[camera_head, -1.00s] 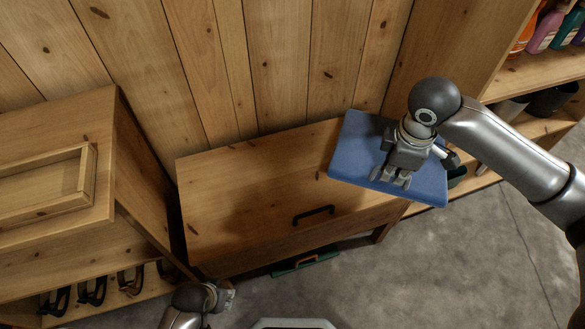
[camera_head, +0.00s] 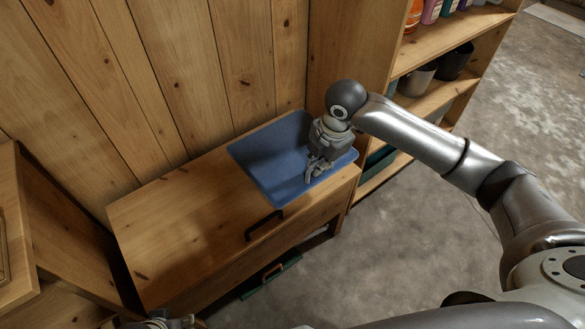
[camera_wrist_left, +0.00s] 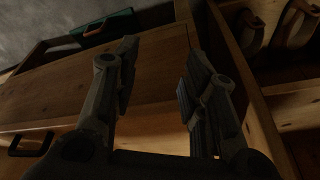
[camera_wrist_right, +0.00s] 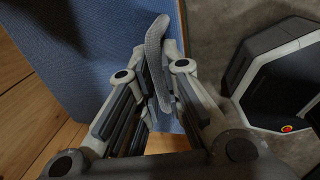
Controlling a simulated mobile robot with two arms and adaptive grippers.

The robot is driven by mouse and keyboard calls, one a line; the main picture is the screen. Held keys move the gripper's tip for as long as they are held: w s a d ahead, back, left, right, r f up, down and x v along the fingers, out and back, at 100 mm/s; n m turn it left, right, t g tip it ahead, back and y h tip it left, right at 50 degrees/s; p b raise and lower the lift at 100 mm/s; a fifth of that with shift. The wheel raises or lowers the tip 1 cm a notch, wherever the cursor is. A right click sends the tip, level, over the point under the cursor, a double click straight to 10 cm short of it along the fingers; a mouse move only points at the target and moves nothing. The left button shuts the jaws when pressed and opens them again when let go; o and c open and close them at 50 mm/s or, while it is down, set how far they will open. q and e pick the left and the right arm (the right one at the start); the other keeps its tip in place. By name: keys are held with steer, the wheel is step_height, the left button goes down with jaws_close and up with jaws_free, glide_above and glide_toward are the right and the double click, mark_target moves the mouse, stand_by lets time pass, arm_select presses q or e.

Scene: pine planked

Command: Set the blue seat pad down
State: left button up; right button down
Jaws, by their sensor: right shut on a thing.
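The blue seat pad (camera_head: 262,165) is over the right end of the wooden bench (camera_head: 165,225), roughly lined up with its top; whether it rests fully on the wood is hard to tell. My right gripper (camera_head: 315,172) is at the pad's right part. In the right wrist view the pad (camera_wrist_right: 85,45) fills the upper left, and my right gripper (camera_wrist_right: 155,85) is shut on a grey strap-like grip at its edge. My left gripper (camera_wrist_left: 160,65) is open and empty, low by the bench front; in the head view only a bit shows at the bottom edge.
A black handle (camera_head: 264,225) is on the bench front edge. A green case (camera_head: 270,276) with an orange handle lies below the bench. A shelf (camera_head: 430,95) with bottles and dark pots stands right of the bench. The bench top's left part is clear.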

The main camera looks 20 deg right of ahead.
mark_target(305, 160)
steer(key=w+f, duration=0.1)
steer(key=w+a+f+b, duration=0.1)
steer(key=w, duration=0.1)
steer(key=w+f, duration=0.2)
steer(key=shift+w+a+b, duration=0.2)
steer(key=shift+a+b, duration=0.15)
steer(key=shift+a, duration=0.05)
steer(key=w+f, duration=0.1)
steer(key=w+f+b, duration=0.1)
steer(key=f, duration=0.1)
steer(key=shift+w+a, duration=0.2)
steer(key=shift+a, duration=0.15)
steer(key=shift+w+a+f+b, duration=0.15)
steer(key=shift+w+f+b, duration=0.2)
steer(key=shift+f, duration=0.05)
steer(key=shift+f+b, duration=0.35)
steer(key=shift+f, duration=1.15)
steer(key=c, duration=1.5)
jaws_free()
steer(key=shift+c, duration=0.2)
arm_select(q)
steer(key=r, duration=0.1)
steer(key=w+r+t, duration=0.1)
steer(key=r, duration=0.1)
steer(key=r+t, duration=0.1)
steer(key=r, duration=0.1)
steer(key=shift+w+d+r, duration=0.2)
steer(key=shift+d+r, duration=0.05)
arm_select(e)
steer(key=shift+r, duration=0.15)
